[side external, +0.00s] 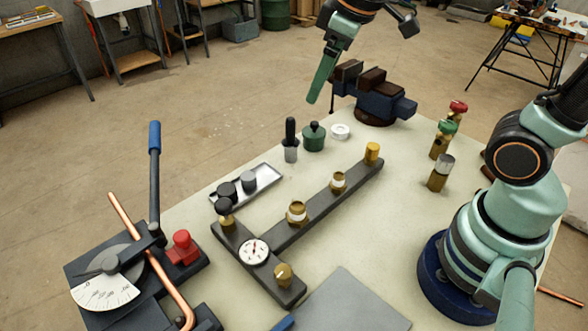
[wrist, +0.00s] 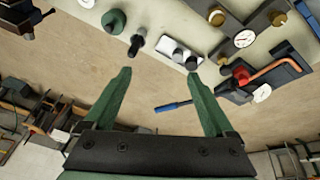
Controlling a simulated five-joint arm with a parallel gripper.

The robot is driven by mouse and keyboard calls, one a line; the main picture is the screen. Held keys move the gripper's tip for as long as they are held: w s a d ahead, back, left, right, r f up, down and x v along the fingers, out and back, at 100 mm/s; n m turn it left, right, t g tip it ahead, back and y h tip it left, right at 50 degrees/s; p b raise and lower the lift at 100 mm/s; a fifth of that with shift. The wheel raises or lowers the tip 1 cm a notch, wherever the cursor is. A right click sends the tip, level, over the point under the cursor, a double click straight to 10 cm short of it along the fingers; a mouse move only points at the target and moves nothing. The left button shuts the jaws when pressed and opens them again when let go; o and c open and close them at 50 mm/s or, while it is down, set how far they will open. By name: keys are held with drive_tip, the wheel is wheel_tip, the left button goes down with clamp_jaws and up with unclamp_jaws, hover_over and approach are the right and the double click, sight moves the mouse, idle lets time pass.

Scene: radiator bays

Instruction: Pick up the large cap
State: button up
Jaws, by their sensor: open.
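A small metal tray (side external: 266,173) on the bench holds a black cap (side external: 227,190) and a grey cap (side external: 248,180). The black one looks slightly larger, but I cannot tell for sure which is the large cap. In the wrist view the tray (wrist: 163,46) shows at the top, with the grey cap (wrist: 177,54) and the black cap (wrist: 191,62) beyond my fingertips. My gripper (side external: 315,98) is raised in the air, apart from the tray and well away from it. Its two green fingers are spread and empty in the wrist view (wrist: 156,73).
A black-handled tool (side external: 290,140), a green pot (side external: 314,137) and a white ring (side external: 340,131) stand near the tray. A vise (side external: 380,103) sits at the back. A dark manifold (side external: 322,205) with brass fittings lies in front. A bender with a blue-gripped lever (side external: 154,160) rises at the left.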

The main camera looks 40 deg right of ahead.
drive_tip(key=w+a+f+n+g, duration=0.2)
drive_tip(key=w+a+f+n, duration=0.1)
drive_tip(key=w+a+n, duration=0.35)
drive_tip(key=n+g, duration=0.2)
drive_tip(key=n, duration=0.5)
hover_over(225, 189)
drive_tip(key=shift+m, duration=0.25)
drive_tip(key=f, duration=1.1)
drive_tip(key=s+f, duration=0.1)
drive_tip(key=f, duration=0.4)
drive_tip(key=shift+d+f, duration=0.15)
drive_tip(key=shift+d, duration=0.05)
drive_tip(key=shift+w+a+f, duration=0.1)
drive_tip(key=shift+w+f, duration=0.05)
drive_tip(key=shift+f, duration=0.75)
drive_tip(key=shift+w+a+f, duration=0.1)
drive_tip(key=shift+w+f, duration=0.05)
drive_tip(key=shift+f, duration=0.8)
drive_tip(key=shift+w+a+f, duration=0.1)
drive_tip(key=shift+w+f, duration=0.05)
drive_tip(key=shift+f, duration=0.75)
clamp_jaws()
drive_tip(key=shift+r, duration=0.1)
